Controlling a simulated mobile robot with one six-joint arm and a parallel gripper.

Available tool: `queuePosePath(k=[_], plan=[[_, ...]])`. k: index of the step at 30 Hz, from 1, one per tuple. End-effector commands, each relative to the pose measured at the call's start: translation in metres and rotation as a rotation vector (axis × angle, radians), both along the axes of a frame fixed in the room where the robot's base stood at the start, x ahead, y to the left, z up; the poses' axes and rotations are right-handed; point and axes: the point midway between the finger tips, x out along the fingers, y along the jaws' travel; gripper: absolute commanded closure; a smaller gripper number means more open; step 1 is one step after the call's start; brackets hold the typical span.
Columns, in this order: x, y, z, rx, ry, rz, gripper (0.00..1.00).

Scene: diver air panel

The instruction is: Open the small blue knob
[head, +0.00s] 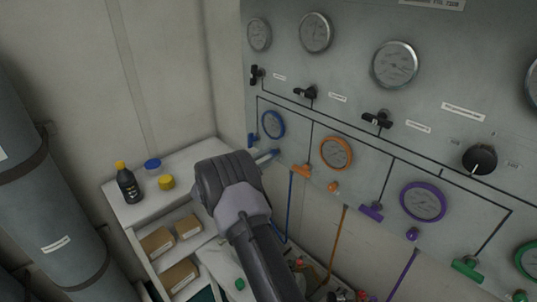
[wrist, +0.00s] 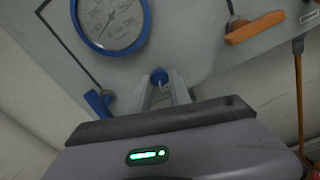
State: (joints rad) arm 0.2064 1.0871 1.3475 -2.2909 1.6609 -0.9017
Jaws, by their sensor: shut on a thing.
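The small blue knob (wrist: 159,77) is on the grey panel below the blue-rimmed gauge (wrist: 110,22) in the wrist view. My gripper (wrist: 163,84) is shut on the knob, with a pale finger on each side of it.
An orange lever (wrist: 256,27) and an orange gauge (head: 336,152) are to the right on the panel. A white shelf (head: 190,160) with a dark bottle (head: 128,184) stands at left. Blue (head: 288,205) and orange (head: 337,240) hoses run down below the panel.

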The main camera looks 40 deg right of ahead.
Motion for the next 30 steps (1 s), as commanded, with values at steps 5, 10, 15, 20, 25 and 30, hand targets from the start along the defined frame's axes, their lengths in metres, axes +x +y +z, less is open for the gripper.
queuePosePath(k=[5,10,15,20,25,30], plan=[[-0.0004,0.0002,0.0001,-0.007,0.088,0.000,1.00],[-0.0005,0.0002,-0.0004,-0.011,0.140,0.000,1.00],[-0.0006,0.0002,-0.0006,-0.013,0.165,-0.001,1.00],[-0.0006,0.0001,-0.0008,-0.013,0.169,-0.001,1.00],[-0.0007,0.0000,-0.0008,-0.013,0.169,-0.001,1.00],[-0.0006,0.0001,-0.0008,-0.013,0.168,-0.001,0.60]])
